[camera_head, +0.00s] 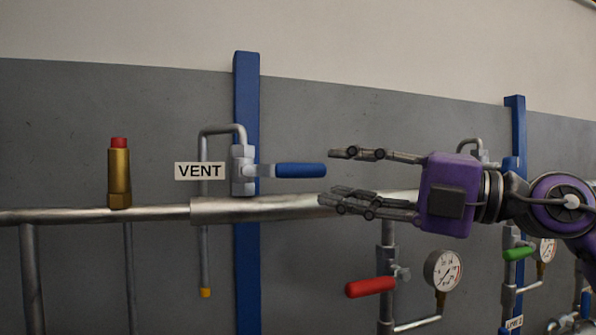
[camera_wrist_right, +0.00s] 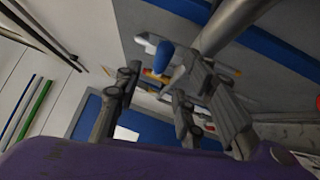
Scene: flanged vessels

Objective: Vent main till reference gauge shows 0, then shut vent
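The vent valve (camera_head: 243,170) stands on the main pipe (camera_head: 265,208) next to a VENT label (camera_head: 200,171). Its blue lever (camera_head: 300,170) points right, level and crosswise to the upright valve body. My right gripper (camera_head: 334,175) is open and empty, its fingers pointing left, one above and one below the lever's height. The lever's tip appears just short of the fingertips. In the right wrist view a blue rounded end (camera_wrist_right: 163,57), apparently the lever, shows beyond the open fingers (camera_wrist_right: 160,85). A round gauge (camera_head: 443,270) hangs lower right; its reading is too small to tell. My left gripper is not in view.
A red-handled valve (camera_head: 370,287) sits below my right gripper. A green-handled valve (camera_head: 518,253) and another gauge (camera_head: 547,250) are farther right. A brass fitting with a red top (camera_head: 119,175) stands left. Blue posts (camera_head: 247,100) rise behind the pipe.

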